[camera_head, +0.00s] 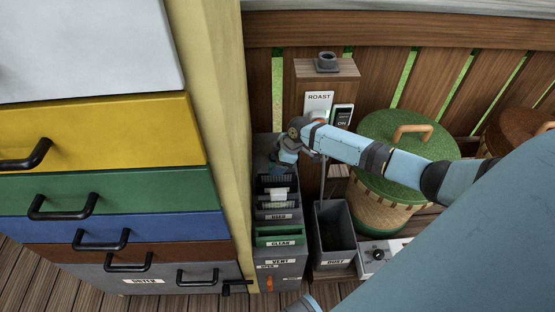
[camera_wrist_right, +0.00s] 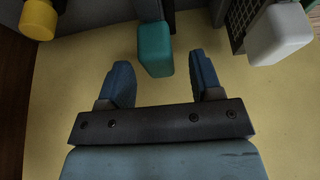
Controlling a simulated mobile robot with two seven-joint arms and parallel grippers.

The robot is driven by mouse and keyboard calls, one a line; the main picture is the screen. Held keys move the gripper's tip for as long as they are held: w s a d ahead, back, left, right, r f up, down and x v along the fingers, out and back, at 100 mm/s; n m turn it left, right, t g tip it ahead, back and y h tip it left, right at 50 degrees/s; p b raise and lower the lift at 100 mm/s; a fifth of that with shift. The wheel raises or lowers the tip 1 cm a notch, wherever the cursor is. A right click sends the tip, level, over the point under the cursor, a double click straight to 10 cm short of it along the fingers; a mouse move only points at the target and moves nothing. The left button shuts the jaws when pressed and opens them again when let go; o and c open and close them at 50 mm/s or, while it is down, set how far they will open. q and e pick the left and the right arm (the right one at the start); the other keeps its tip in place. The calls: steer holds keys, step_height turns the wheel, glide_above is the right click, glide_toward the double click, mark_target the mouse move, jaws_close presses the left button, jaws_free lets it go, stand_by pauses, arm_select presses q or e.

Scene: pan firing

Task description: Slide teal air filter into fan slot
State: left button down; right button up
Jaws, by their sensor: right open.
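My right gripper (camera_head: 284,166) reaches in from the right to the top of the grey housing (camera_head: 262,146) beside the yellow panel. In the right wrist view this gripper (camera_wrist_right: 161,72) is open, with blue fingers. A teal block (camera_wrist_right: 155,48), seemingly the teal filter's end or handle, lies between and just beyond the fingertips, with gaps showing on both sides. In the head view I cannot make out the teal filter; the gripper covers that spot. The fan slot cannot be told clearly. My left gripper is not recognisable in view.
A green piece (camera_head: 279,240) sits in the slot below. A dust bin (camera_head: 334,228) stands right of it. The yellow panel (camera_head: 215,110) closes the left side. A green-lidded basket (camera_head: 400,135) stands right.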

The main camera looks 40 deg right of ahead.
steer(key=shift+f, duration=0.1)
steer(key=shift+s+d+r, duration=0.1)
steer(key=shift+d+r, duration=0.05)
steer(key=shift+r, duration=0.35)
arm_select(q)
steer(key=shift+s+a+f+g+p, duration=0.15)
steer(key=shift+a+f+g+p, duration=0.05)
steer(key=shift+f+p, duration=0.4)
steer(key=shift+s+a+f+g+p, duration=0.1)
steer(key=shift+a+f+g+p, duration=0.1)
steer(key=shift+f+p, duration=0.4)
arm_select(e)
steer(key=v, duration=1.3)
steer(key=shift+f, duration=0.15)
